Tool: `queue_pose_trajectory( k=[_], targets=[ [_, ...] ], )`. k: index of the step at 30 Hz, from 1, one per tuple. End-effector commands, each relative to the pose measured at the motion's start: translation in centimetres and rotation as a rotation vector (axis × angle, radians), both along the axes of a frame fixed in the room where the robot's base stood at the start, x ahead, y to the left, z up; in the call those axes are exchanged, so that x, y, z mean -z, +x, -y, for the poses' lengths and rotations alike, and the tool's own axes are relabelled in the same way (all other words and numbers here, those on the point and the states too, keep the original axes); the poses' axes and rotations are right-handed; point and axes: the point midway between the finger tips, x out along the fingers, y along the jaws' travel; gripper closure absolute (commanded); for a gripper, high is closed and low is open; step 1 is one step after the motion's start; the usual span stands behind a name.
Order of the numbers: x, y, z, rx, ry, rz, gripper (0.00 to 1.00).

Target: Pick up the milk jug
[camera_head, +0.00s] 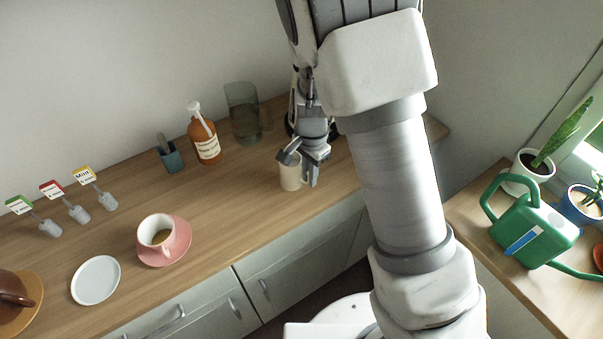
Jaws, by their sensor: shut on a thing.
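The milk jug (290,178) is a small white vessel at the right part of the wooden counter, close to its front edge. My gripper (302,168) reaches down from above and is shut on the jug at its upper part. The fingers and wrist hide the jug's rim. I cannot tell whether its base touches the counter.
On the counter (225,200) stand a brown bottle (207,145), a glass vase (242,112), a small teal pot (172,158), a pink cup (155,231) on a saucer, and a white plate (96,280). A green watering can (530,232) stands on the right-hand surface.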

Motion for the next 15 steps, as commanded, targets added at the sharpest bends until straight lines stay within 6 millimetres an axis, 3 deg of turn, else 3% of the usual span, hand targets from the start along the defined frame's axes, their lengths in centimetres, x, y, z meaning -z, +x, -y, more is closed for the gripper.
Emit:
queue_pose_trajectory(
  k=[15],
  targets=[
    [-2.5, 0.1, 0.0, -0.001, 0.002, 0.004, 1.0]
  ],
)
